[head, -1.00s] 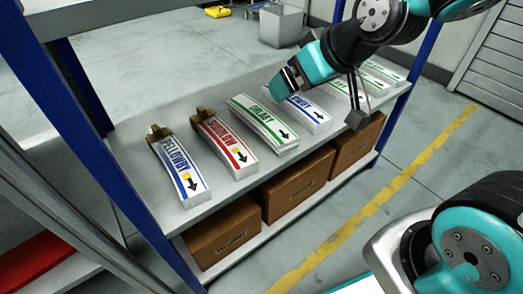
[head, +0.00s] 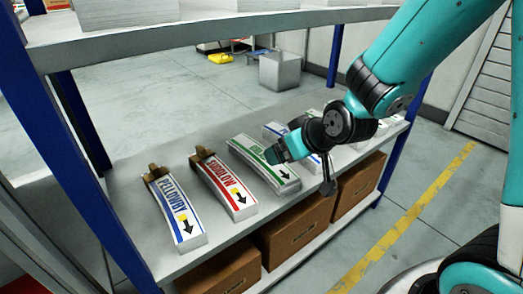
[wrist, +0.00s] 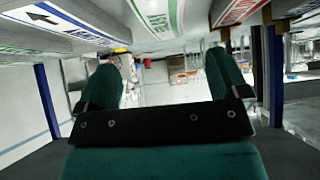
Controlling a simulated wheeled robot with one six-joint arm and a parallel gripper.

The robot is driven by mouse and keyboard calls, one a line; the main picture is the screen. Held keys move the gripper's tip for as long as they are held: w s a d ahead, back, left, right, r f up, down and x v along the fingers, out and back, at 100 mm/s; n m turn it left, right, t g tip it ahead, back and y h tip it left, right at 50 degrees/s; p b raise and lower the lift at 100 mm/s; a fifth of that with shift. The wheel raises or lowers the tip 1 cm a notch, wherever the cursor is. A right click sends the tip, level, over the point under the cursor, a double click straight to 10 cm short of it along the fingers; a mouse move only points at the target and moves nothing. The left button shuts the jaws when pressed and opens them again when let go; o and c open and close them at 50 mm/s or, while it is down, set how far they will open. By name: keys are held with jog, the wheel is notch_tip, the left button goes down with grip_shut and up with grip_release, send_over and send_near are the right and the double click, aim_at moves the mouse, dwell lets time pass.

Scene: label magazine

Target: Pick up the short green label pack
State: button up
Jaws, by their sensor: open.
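A green-bordered label pack (head: 246,148) lies on the shelf between a red pack and a blue pack. My gripper (head: 275,153) is open, at this pack's right side, and covers part of its label in the head view. In the wrist view the green pack (wrist: 158,14) shows at the top edge, beyond the space between my two spread fingers (wrist: 163,64), with nothing between them. I cannot tell whether my fingers touch it. More green packs stood further right earlier; my arm now mostly hides them, so I cannot compare lengths.
A red pack (head: 224,183) and a blue PELLOWBY pack (head: 176,212), both with brown pieces at their far ends, lie to the left. Another blue pack (head: 273,129) is partly behind my arm. Cardboard boxes (head: 300,222) sit below. An upper shelf (head: 200,38) and blue posts (head: 83,120) frame the space.

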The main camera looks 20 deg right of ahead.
aim_at(264, 158)
jog(key=shift+p, duration=1.1)
jog(key=b+x, duration=0.1)
jog(key=x, duration=0.2)
jog(key=b+x, duration=0.2)
jog(key=x, duration=0.2)
jog(key=shift+s+f+b, duration=0.2)
jog(key=shift+b, duration=0.1)
jog(key=b+x, duration=0.2)
jog(key=x, duration=0.3)
jog(key=shift+w+a+b, duration=0.15)
jog(key=shift+w+b, duration=0.15)
jog(key=shift+b, duration=0.1)
jog(key=shift+w+f, duration=0.15)
jog(key=shift+w, duration=0.05)
jog(key=shift+c, duration=0.3)
jog(key=c, duration=1.1)
